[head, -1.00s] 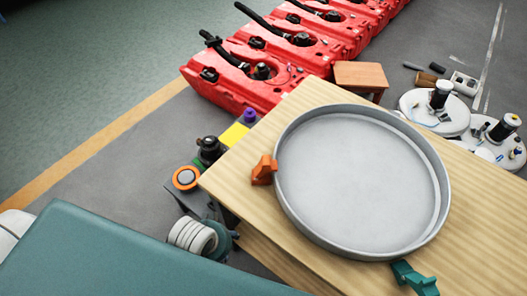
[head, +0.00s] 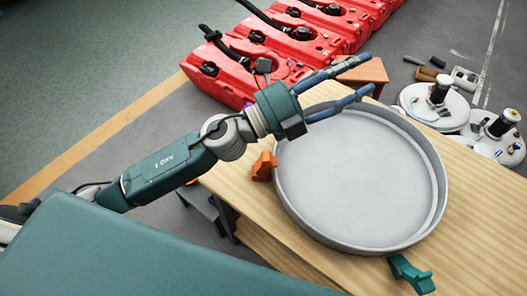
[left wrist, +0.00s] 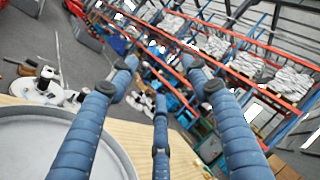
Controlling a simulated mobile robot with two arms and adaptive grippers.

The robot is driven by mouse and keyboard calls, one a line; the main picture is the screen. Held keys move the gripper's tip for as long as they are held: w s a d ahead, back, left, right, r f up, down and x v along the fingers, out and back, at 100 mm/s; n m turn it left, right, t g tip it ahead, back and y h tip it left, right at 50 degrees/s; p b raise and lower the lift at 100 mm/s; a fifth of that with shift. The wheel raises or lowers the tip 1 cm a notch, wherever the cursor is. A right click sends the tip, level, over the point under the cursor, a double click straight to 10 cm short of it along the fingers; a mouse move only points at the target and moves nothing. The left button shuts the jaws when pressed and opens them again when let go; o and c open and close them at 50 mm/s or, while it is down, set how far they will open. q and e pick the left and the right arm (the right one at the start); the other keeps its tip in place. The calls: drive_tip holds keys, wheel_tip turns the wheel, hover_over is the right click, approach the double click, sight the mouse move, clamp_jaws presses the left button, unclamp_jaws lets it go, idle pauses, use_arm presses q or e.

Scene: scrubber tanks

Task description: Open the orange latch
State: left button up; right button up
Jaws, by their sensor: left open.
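The orange latch (head: 264,166) sits on the left rim of the round grey tank lid (head: 365,185) on the wooden table. A teal latch (head: 411,275) is on the lid's near right rim. My left gripper (head: 363,76) reaches in from the left, above the far edge of the lid, its blue fingers spread and empty. It is beyond and to the right of the orange latch, not touching it. In the left wrist view the open fingers (left wrist: 170,82) point away from the lid, whose rim (left wrist: 105,135) shows at lower left; the orange latch is not visible there. My right gripper is not in view.
Red tanks (head: 270,55) line the floor behind the table (head: 480,230). A small wooden stool (head: 370,73) stands just beyond the gripper. White round discs with spools (head: 438,106) lie at right. Shelving (left wrist: 215,50) fills the left wrist view's background.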

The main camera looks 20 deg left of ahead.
use_arm(q)
drive_tip(key=s+d+f+m+g+h, duration=0.1)
drive_tip(key=s+d+f+m+g, duration=0.2)
drive_tip(key=m+g, duration=0.45)
drive_tip(key=m+g+y, duration=0.5)
drive_tip(key=m+y, duration=0.6)
drive_tip(key=y, duration=0.3)
approach(265, 156)
drive_tip(key=shift+t, duration=0.25)
drive_tip(key=p+x, duration=0.3)
drive_tip(key=x, duration=0.4)
drive_tip(key=shift+s+f, duration=0.15)
drive_tip(key=shift+f, duration=0.05)
drive_tip(key=shift+d+f, duration=0.25)
drive_tip(key=shift+f, duration=0.4)
drive_tip(key=shift+h, duration=0.3)
clamp_jaws()
